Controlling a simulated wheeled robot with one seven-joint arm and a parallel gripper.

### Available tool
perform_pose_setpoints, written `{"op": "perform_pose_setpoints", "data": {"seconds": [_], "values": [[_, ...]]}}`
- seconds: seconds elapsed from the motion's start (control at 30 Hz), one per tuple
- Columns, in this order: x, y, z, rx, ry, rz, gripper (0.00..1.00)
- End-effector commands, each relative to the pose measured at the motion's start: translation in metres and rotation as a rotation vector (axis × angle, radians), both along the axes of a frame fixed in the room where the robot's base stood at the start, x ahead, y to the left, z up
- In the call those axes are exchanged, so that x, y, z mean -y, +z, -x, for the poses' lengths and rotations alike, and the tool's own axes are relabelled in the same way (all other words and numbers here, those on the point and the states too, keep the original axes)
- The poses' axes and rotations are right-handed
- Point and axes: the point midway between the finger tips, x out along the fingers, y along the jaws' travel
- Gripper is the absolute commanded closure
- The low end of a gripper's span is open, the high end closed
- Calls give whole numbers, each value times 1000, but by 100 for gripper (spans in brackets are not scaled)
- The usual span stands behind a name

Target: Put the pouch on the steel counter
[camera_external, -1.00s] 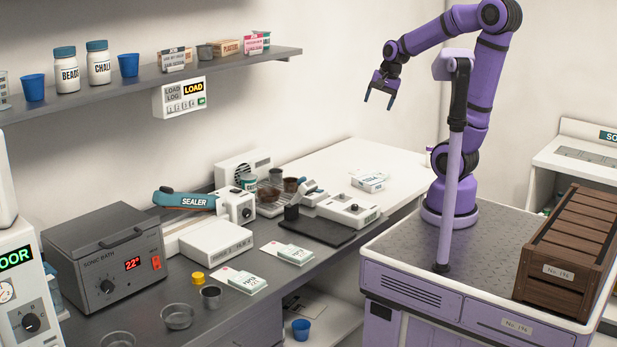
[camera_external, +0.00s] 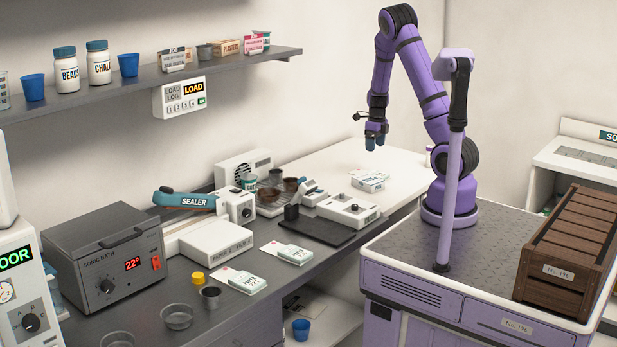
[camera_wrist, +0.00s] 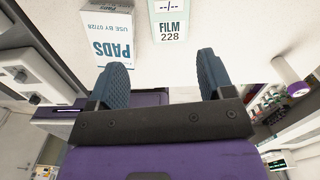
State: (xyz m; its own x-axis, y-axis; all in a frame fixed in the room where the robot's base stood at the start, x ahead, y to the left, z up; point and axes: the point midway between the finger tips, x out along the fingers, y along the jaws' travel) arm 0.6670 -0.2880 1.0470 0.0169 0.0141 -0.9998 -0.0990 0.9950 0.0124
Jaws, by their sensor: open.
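My gripper (camera_external: 374,142) is open and empty, pointing down above the white worktop. In the wrist view its two blue fingers (camera_wrist: 160,78) stand apart with nothing between them. A flat white packet marked FILM 228 (camera_wrist: 170,27) lies on the white surface beyond the fingertips, cut off by the top edge. It looks like a pouch, but I cannot be sure it is the task's one. A white PADS box (camera_wrist: 108,35) lies just left of it; the box also shows below the gripper in the external view (camera_external: 370,184). The dark grey steel counter (camera_external: 145,310) runs along the left.
The counter holds a sonic bath (camera_external: 105,260), a sealer (camera_external: 185,200), two PREP packets (camera_external: 245,281) (camera_external: 290,253), a dark mat (camera_external: 325,232), small cups and dishes. A dial unit (camera_external: 348,210) stands near the white worktop (camera_external: 405,168). A shelf (camera_external: 220,64) hangs above.

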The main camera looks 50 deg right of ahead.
Motion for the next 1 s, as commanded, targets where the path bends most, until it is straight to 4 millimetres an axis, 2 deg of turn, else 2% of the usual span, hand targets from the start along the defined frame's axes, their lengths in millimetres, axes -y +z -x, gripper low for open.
{"op": "perform_pose_setpoints", "data": {"seconds": [0.2, 0.5, 0.77, 1.0], "values": [[11, -20, 0, -21, -103, 13, 26], [11, -61, 0, -21, -102, 13, 26], [11, -79, -1, -20, -101, 12, 26], [13, -111, -4, -20, -101, 12, 26]]}}
